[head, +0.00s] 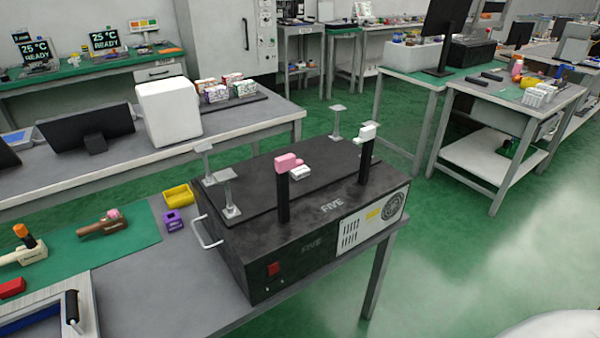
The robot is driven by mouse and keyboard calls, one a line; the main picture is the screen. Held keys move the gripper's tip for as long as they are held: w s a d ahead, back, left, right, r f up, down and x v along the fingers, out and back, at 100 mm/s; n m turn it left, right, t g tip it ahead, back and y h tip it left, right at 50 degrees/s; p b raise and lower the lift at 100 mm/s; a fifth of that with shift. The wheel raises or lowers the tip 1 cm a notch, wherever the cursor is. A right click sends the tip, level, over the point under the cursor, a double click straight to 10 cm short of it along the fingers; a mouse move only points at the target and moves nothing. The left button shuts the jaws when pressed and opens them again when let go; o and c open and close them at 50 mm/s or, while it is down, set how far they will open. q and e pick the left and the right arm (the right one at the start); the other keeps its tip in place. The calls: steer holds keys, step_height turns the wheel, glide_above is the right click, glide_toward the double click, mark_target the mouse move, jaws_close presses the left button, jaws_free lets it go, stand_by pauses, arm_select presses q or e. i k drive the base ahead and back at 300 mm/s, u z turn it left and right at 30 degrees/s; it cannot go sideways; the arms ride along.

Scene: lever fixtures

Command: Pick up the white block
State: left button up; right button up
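A black box fixture marked FIVE (300,238) stands on the near grey table. Two black upright levers rise at its front edge. The left lever (283,198) has a pink block (287,162) at its top, and the right lever (365,165) has a white block (368,131) at its top. A small white piece (300,173) shows just behind the pink block, low on the box top; its contact is partly hidden. Which white thing is the task's white block I cannot tell. Neither gripper is in view.
Several grey metal posts (228,190) stand on the box. A handle (208,232) juts from its left side. A yellow bin (178,196), a purple holder (173,220) and tools on a green mat (130,243) lie left. A large white box (168,112) stands on the table behind.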

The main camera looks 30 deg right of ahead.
mark_target(302, 171)
steer(key=u, duration=2.3)
steer(key=k, duration=1.55)
steer(key=z, duration=2.4)
steer(key=i, duration=0.5)
steer(key=u, duration=0.1)
